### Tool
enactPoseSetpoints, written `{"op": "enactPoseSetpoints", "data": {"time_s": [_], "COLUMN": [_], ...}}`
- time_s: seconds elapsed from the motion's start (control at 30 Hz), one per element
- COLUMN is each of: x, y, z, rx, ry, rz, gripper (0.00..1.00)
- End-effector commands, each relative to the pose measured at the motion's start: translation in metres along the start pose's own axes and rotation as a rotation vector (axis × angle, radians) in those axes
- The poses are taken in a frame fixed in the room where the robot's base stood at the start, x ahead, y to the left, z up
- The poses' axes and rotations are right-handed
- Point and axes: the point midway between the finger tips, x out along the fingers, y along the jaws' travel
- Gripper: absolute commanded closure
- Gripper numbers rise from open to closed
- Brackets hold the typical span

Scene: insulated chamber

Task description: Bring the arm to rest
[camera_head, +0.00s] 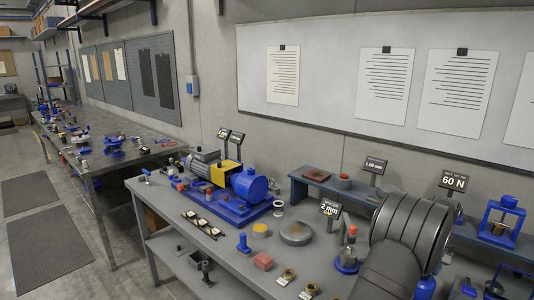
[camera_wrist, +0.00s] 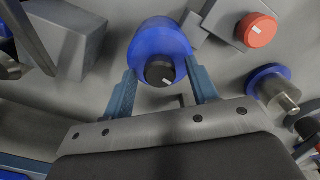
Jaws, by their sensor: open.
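My gripper (camera_wrist: 160,70) shows in the wrist view with its two blue-grey fingers spread apart. A round blue piece with a dark centre (camera_wrist: 160,35) lies in line with the gap between the fingertips. I cannot tell how far below the fingers it is or whether they touch it. In the head view my dark ribbed arm fills the lower right and hides part of the bench; my gripper's fingers are not visible there.
The grey bench (camera_head: 175,212) carries a blue motor-and-pump unit (camera_head: 230,190), a round metal disc (camera_head: 296,233), small fixtures and a raised shelf (camera_head: 322,192) with signs. In the wrist view, a red knob (camera_wrist: 256,30) and a blue-based metal post (camera_wrist: 275,90) stand right of the fingers.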

Motion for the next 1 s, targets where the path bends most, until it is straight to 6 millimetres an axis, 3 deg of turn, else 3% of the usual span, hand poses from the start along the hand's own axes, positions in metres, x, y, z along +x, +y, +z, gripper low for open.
{"op": "enactPoseSetpoints", "data": {"time_s": [1.0], "x": [-0.0002], "y": [-0.0001], "z": [0.0], "rx": [0.819], "ry": [0.0], "rz": [0.0], "gripper": [0.47]}}
